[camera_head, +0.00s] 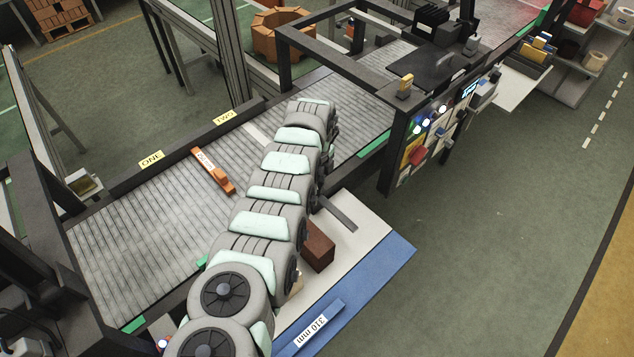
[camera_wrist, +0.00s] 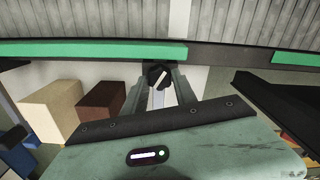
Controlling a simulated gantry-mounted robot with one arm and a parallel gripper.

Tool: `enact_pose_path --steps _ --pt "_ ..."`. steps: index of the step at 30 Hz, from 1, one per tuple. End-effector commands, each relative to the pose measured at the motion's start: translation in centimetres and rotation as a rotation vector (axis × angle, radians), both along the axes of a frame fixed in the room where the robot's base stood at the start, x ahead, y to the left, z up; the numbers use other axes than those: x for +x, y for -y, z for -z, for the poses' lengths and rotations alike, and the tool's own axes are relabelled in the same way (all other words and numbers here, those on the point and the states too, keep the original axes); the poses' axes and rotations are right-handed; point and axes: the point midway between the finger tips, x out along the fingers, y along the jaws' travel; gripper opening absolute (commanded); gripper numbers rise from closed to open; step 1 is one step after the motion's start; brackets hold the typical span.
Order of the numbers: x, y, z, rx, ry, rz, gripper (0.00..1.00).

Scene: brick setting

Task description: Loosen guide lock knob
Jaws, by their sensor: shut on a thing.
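A dark round knob with a pale bar across its face (camera_wrist: 157,73) sits just below the conveyor's dark side rail in the wrist view. My gripper (camera_wrist: 161,86) is shut on this knob, one grey-green finger on each side of it. In the head view my own arm covers both the knob and the gripper. An orange guide bar with a pale label (camera_head: 213,170) lies across the conveyor rollers (camera_head: 140,215), left of my arm.
A brown block (camera_head: 318,250) and a tan block (camera_wrist: 51,110) stand close by. A blue strip bears a "310 mm" bar (camera_head: 311,328). Yellow labels ONE (camera_head: 152,159) and TWO (camera_head: 225,117) mark the far rail. A control panel (camera_head: 420,135) stands to the right; open floor lies beyond.

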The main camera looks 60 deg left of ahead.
Motion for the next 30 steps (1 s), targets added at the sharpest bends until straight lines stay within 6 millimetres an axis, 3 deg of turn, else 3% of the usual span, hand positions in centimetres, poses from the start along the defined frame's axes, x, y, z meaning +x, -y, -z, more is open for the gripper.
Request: enact_pose_path --steps 11,30 --pt "0.09 0.03 0.0 0.0 0.0 -0.176 0.0" --pt "0.17 -0.12 0.21 0.001 0.0 -0.774 0.0"
